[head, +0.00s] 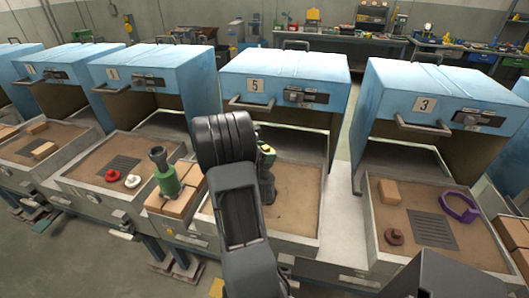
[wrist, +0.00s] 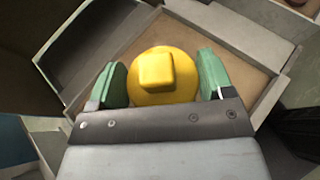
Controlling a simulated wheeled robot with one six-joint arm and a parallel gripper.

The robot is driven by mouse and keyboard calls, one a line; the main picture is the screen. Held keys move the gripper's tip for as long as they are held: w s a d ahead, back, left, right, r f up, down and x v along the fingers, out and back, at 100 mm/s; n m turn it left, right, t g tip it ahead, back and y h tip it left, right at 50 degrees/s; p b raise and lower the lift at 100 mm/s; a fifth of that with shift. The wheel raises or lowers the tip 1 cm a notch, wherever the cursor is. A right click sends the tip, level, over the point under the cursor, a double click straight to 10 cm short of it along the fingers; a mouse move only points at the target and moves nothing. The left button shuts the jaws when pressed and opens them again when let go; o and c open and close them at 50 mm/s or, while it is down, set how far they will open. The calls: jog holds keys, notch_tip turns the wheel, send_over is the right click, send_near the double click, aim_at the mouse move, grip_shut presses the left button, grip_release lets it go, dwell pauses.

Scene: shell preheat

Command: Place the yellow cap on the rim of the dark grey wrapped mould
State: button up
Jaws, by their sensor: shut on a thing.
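The yellow cap (wrist: 162,78), round with a squared knob, sits between the two green fingers of my gripper (wrist: 163,85) in the wrist view. My gripper is shut on it. In the head view my gripper (head: 266,158) is mostly hidden behind my own arm, above the tray marked 5, with a bit of yellow showing. I cannot make out a dark grey wrapped mould for certain in either view; my arm hides part of tray 5. A green body with a dark grey flared top (head: 158,156) stands upright on bricks left of my arm.
Blue-hooded bays stand in a row, with sandy trays in front. The tray marked 3 (head: 375,228) holds a brick, a brown-red cap (head: 394,236) and a purple ring (head: 459,207). A red cap (head: 112,175) and a white cap (head: 132,181) lie in a left tray. Tray 5's right side (head: 300,205) is bare.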

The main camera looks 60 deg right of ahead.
jog(key=shift+f, duration=0.25)
jog(key=o, duration=0.9)
jog(key=shift+w+a+r, duration=0.1)
jog(key=shift+a+r, duration=0.1)
jog(key=v, duration=1.2)
jog(key=s+a+m+t+y, duration=0.2)
jog(key=a+m+t+y, duration=0.1)
jog(key=a, duration=0.8)
jog(key=s+a+m+t+y, duration=0.2)
jog(key=a+m+y, duration=0.3)
jog(key=a, duration=0.6)
jog(key=s+a+m+t+y, duration=0.2)
jog(key=a+m+t+y, duration=0.2)
jog(key=a, duration=0.7)
jog(key=shift+a+r+m+t+b, duration=0.25)
jog(key=shift+r+m+t+b, duration=0.05)
jog(key=shift+r+t+b, duration=0.1)
